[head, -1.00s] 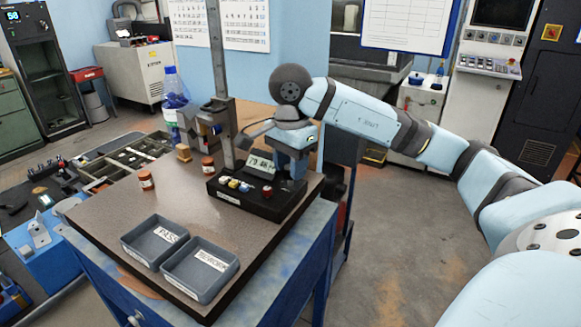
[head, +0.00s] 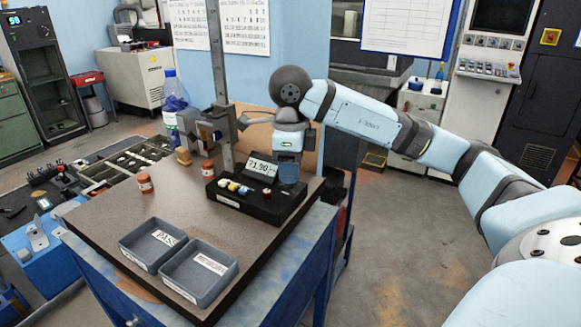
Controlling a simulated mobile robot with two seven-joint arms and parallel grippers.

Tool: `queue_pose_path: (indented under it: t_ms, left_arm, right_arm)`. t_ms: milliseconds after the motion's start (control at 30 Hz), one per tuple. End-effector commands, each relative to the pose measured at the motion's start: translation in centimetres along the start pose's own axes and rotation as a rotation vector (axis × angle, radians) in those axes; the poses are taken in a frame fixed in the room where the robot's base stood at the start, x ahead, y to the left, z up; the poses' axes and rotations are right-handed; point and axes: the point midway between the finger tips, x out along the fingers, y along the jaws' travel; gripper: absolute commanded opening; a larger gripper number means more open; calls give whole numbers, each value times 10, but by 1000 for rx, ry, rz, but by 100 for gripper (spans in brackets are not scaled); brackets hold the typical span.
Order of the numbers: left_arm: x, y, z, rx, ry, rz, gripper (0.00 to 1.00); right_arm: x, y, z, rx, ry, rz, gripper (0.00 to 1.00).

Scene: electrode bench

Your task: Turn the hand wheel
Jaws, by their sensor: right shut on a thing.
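The test stand is a tall grey column (head: 222,85) with a clamp carriage (head: 203,125) at the far side of the bench top. The hand wheel is small and mostly hidden at the column's right side, where a grey part (head: 243,122) shows beside my gripper. My right arm comes in from the right, and its dark round wrist is above the bench. My left gripper is out of view.
A black box with coloured buttons (head: 245,204) and a digital readout (head: 262,168) stands below my wrist. Two grey trays, one marked PASS (head: 136,254) and another (head: 186,284), lie in front.

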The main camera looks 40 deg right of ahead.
Motion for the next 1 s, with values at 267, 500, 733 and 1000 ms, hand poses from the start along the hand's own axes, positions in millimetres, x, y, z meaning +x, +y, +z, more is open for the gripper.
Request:
queue_pose_path:
  t_ms: [267, 500, 733, 1000]
  left_arm:
    - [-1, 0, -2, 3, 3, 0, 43]
    - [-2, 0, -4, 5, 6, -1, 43]
    - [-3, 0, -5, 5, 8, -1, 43]
    - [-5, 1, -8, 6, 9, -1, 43]
  right_arm:
    - [-1, 0, 0, 263, -1, 0, 13]
    - [-1, 0, 0, 490, -1, -1, 13]
    - [-1, 0, 0, 709, -1, -1, 13]
    - [-1, 0, 0, 965, -1, -1, 13]
